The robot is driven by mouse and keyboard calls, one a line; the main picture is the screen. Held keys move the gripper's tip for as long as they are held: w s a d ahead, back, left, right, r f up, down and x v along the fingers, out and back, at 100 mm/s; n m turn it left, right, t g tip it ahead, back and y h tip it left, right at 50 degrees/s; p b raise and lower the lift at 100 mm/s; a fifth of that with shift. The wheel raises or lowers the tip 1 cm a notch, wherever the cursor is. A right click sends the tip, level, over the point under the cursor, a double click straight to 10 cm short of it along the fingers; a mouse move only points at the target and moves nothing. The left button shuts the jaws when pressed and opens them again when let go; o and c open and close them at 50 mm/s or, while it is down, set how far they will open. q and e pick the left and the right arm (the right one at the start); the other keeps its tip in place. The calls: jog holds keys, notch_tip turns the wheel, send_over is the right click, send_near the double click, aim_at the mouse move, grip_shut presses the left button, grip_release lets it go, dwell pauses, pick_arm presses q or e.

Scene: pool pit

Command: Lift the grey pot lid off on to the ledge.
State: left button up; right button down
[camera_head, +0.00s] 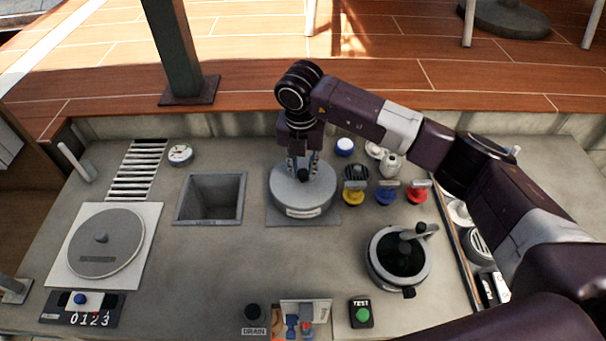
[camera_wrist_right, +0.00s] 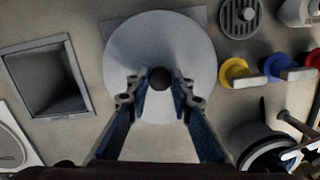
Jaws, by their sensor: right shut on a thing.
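The grey pot lid (camera_head: 290,194) is a round disc with a dark knob, above a square grey plate at the middle of the counter. In the right wrist view the lid (camera_wrist_right: 135,55) shows from above, with its black knob (camera_wrist_right: 160,79) near the centre. My right gripper (camera_head: 303,172) points down over the lid and is shut on the knob, a finger on either side. The fingers also show in the right wrist view (camera_wrist_right: 160,92). I cannot tell whether the lid is clear of what is under it. My left gripper is not in view.
An open square pit (camera_head: 211,218) lies left of the lid. Yellow (camera_head: 353,196), blue (camera_head: 385,195) and red (camera_head: 417,194) valves stand to its right, with a round dark-topped pot (camera_head: 373,266) in front. The wooden deck (camera_head: 240,92) runs behind. Bare counter (camera_head: 200,275) lies at front left.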

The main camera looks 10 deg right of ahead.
aim_at(303, 173)
notch_tip(303, 173, up, 20)
jog(key=b, duration=0.5)
dwell(0.5)
